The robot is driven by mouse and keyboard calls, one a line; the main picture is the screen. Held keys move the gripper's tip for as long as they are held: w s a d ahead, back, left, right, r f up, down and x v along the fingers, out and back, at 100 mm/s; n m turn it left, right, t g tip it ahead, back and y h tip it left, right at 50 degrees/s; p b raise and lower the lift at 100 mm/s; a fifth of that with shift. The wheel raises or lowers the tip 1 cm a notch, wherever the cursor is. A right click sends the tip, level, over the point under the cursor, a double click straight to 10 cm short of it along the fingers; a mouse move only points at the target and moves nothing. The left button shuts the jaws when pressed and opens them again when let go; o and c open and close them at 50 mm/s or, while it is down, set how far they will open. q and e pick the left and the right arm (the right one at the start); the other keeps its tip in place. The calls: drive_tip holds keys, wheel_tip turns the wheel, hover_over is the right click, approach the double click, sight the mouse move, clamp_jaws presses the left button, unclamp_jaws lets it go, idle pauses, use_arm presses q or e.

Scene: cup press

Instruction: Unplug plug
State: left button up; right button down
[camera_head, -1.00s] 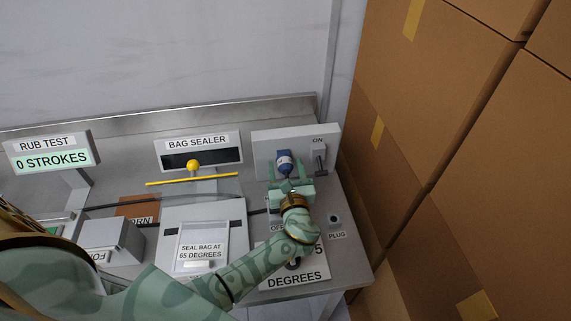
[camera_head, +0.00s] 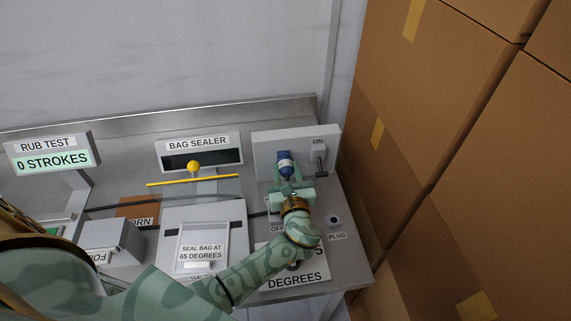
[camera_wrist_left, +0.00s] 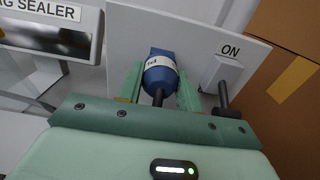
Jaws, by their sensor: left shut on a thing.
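The blue plug (camera_head: 285,164) with a white label band is at the front of the grey upright panel (camera_head: 330,141) at the back right of the bench. It also shows in the left wrist view (camera_wrist_left: 160,72), with a dark cable at its near end. My left gripper (camera_head: 286,178) is shut on the plug, one green finger on each side of it. The plug's far end is close to the panel face; I cannot tell whether it is still in a socket. My right gripper is not in view.
A switch (camera_head: 320,154) marked ON is right of the plug. A small round fitting (camera_head: 334,220) marked PLUG is on the bench at the right. The bag sealer (camera_head: 199,151) with its yellow bar stands left. Stacked cardboard boxes (camera_head: 460,120) close off the right side.

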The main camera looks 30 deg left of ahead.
sight(287, 175)
use_arm(q)
drive_tip(key=shift+s+d, duration=0.15)
drive_tip(key=shift+s+d, duration=0.1)
drive_tip(key=shift+s, duration=0.05)
drive_tip(key=shift+p+v, duration=0.4)
drive_tip(key=shift+v, duration=0.7)
